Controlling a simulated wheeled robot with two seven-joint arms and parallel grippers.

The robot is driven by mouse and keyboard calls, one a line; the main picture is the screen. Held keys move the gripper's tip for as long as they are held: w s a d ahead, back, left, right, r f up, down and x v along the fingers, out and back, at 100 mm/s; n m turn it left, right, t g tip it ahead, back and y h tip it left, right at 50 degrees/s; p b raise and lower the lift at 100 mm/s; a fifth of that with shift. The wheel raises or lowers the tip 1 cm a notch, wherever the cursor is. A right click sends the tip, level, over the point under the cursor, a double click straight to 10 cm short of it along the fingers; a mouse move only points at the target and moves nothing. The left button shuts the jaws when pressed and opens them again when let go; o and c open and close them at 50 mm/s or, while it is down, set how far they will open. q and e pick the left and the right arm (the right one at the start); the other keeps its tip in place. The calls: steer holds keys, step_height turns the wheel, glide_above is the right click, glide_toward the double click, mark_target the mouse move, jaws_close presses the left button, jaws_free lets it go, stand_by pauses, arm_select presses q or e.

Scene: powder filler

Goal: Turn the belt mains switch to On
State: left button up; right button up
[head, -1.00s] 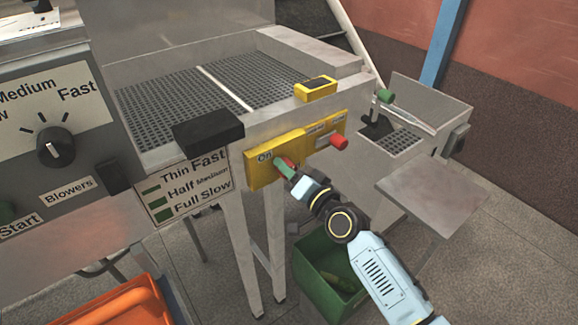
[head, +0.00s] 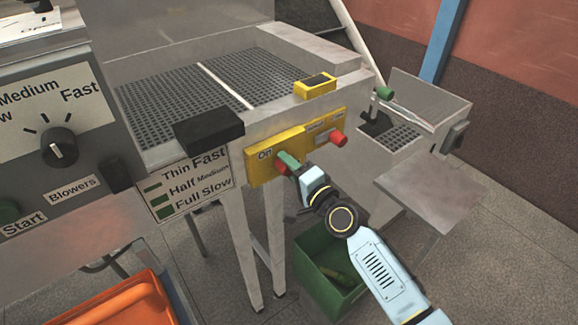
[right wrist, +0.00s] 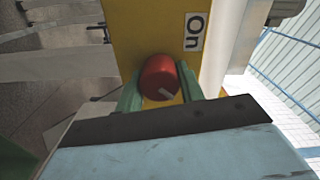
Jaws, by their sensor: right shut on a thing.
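The belt mains switch is a red knob (right wrist: 159,77) with a pale mark on its face. It sits on a yellow panel (head: 262,172) on the front of the belt machine, below an "On" label (head: 265,154). My right gripper (head: 287,163) has green fingers that are shut on the knob, one on each side, as the right wrist view (right wrist: 160,92) shows. In the head view the fingers cover part of the knob. The left gripper is not in view.
A second red knob (head: 338,138) is on the panel's right part. A black block (head: 208,131) juts out above left of the switch. A green bin (head: 325,268) stands on the floor below my right arm. An orange tray (head: 120,305) is at lower left.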

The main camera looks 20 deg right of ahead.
stand_by(0.3)
steer(key=o, duration=1)
steer(key=v, duration=1.3)
steer(key=shift+s+r+b, duration=0.1)
steer(key=shift+s+b, duration=0.1)
steer(key=shift+b, duration=0.15)
